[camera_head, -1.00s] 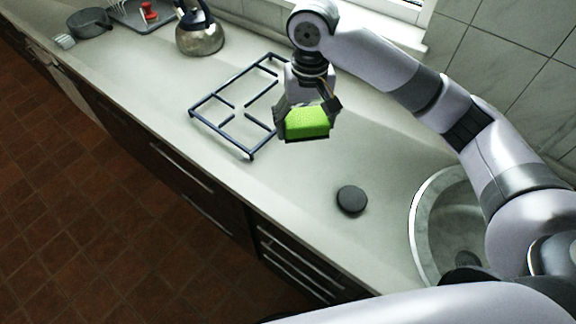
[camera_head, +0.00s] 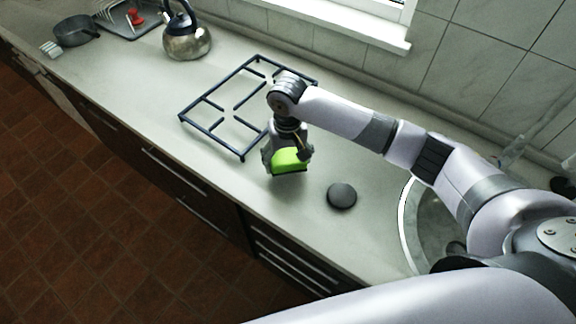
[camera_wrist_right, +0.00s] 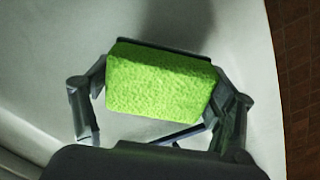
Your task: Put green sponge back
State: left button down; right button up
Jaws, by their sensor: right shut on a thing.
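The green sponge (camera_head: 290,160) is bright green with a dark underside. My right gripper (camera_head: 288,163) is shut on it, with a finger at each end. In the right wrist view the sponge (camera_wrist_right: 160,82) sits between the fingers of the right gripper (camera_wrist_right: 160,95). The sponge is over the counter, near the front corner of the pan grate and left of a dark round disc. Whether it touches the counter is hard to tell. My left gripper is not in view.
The dark blue pan grate (camera_head: 210,130) lies behind and left of the sponge. The dark round disc (camera_head: 342,195) lies to the right, and the round sink (camera_head: 425,225) is further right. A kettle (camera_head: 187,42) and a grey pan (camera_head: 75,31) stand at the far left. The counter's front is clear.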

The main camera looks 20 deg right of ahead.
aim_at(288, 168)
notch_tip(288, 168, down, 4)
jog(key=shift+r, duration=0.15)
jog(key=shift+f, duration=0.3)
jog(key=o, duration=1.1)
jog(key=shift+r, duration=0.1)
notch_tip(288, 168, up, 12)
jog(key=shift+r+b, duration=0.1)
jog(key=shift+b, duration=0.45)
